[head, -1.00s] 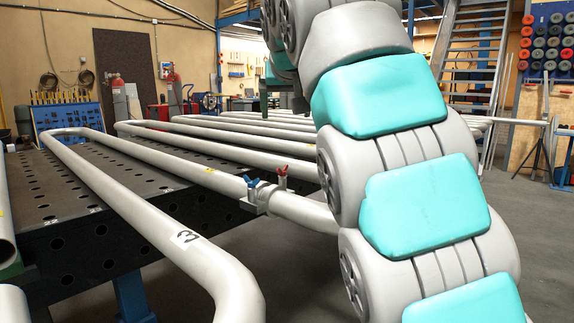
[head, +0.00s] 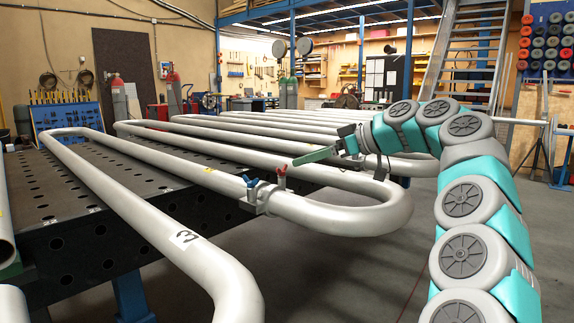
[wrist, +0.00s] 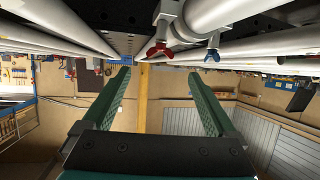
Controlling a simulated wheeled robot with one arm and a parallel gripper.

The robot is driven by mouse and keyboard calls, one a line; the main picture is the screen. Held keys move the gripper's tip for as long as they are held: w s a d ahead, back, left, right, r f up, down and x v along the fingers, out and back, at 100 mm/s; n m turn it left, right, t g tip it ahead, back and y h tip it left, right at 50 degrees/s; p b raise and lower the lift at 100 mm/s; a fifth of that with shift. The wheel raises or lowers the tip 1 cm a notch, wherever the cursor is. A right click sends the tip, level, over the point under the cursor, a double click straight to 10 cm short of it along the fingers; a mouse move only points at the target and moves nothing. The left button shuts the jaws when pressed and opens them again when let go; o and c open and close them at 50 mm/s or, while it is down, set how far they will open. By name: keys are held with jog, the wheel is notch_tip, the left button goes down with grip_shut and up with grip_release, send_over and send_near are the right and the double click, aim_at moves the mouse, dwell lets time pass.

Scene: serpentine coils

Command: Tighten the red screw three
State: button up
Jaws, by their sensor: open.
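A red screw (head: 282,178) with a winged handle stands upright on a metal clamp (head: 257,200) on a grey pipe coil (head: 350,210). A blue screw (head: 251,184) stands on its left. In the wrist view, which looks upside down, the red screw (wrist: 157,48) hangs near the top middle, with the blue screw (wrist: 212,55) to its right. My gripper (head: 296,161) points left, its tips just above and right of the red screw in the head view. In the wrist view, my open gripper (wrist: 158,78) has green fingers wide apart with nothing between them.
A pipe marked "3" (head: 185,238) runs along the front. More parallel pipes (head: 240,150) lie behind on a dark perforated table (head: 75,190). The floor (head: 345,275) right of the coil is open.

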aim_at(283, 165)
jog(key=p+x, duration=0.1)
jog(key=x, duration=0.6)
jog(key=shift+w+a, duration=0.1)
jog(key=shift+a, duration=0.05)
jog(key=c, duration=1.4)
